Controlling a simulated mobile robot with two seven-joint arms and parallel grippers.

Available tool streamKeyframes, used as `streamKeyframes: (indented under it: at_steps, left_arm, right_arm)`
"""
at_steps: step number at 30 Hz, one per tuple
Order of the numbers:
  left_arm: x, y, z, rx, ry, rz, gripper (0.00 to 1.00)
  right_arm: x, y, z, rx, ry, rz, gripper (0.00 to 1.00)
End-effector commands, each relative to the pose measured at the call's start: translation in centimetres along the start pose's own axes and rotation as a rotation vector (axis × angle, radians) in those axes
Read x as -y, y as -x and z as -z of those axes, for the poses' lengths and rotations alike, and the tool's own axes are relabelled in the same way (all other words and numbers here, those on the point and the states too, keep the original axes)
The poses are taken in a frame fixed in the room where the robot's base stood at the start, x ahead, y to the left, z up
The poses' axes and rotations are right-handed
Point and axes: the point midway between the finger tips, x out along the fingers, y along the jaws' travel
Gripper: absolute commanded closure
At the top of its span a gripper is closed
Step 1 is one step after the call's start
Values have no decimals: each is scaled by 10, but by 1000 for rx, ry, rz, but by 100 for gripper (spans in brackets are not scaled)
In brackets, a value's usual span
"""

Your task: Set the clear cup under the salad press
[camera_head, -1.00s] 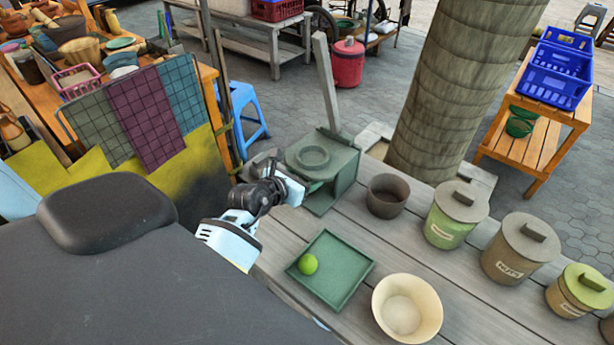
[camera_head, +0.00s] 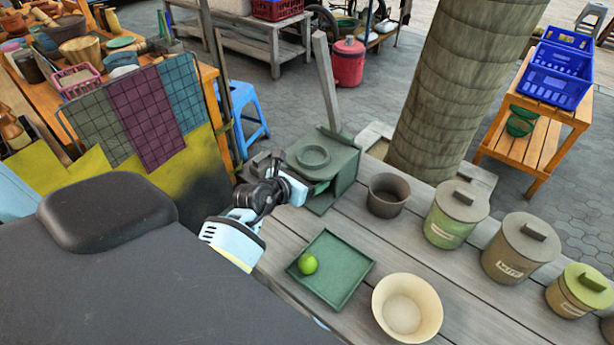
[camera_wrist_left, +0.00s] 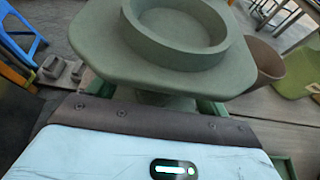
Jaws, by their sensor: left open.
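The salad press (camera_head: 318,162) is a green stand with a round ring on its top plate and a tall grey lever behind it. It stands at the far left end of the wooden table, and its ring and plate fill the upper left wrist view (camera_wrist_left: 175,65). My left gripper (camera_head: 298,188) is open, low at the press's left front side, just below the top plate. Its fingertips are hidden by the press and the gripper body. I cannot make out the clear cup in either view. My right gripper is not in view.
A dark brown pot (camera_head: 387,195) stands right of the press. A green tray (camera_head: 340,285) with a lime (camera_head: 307,263) and a cream bowl (camera_head: 407,308) lie in front. Lidded canisters (camera_head: 455,215) line the right. Bare planks show between the tray and the pot.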

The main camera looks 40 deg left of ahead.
Motion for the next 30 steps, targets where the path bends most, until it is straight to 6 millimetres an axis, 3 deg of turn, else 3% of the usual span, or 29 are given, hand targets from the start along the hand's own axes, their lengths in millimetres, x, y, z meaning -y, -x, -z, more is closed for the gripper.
streamKeyframes:
  at_steps: [7,21,30]
  left_arm:
    - [0,12,-4,0,0,0,21]
    - [0,95,-4,0,-1,0,21]
    - [0,120,-3,-1,-1,0,21]
  right_arm:
    - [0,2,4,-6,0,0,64]
    - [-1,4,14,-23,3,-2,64]
    - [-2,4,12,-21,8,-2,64]
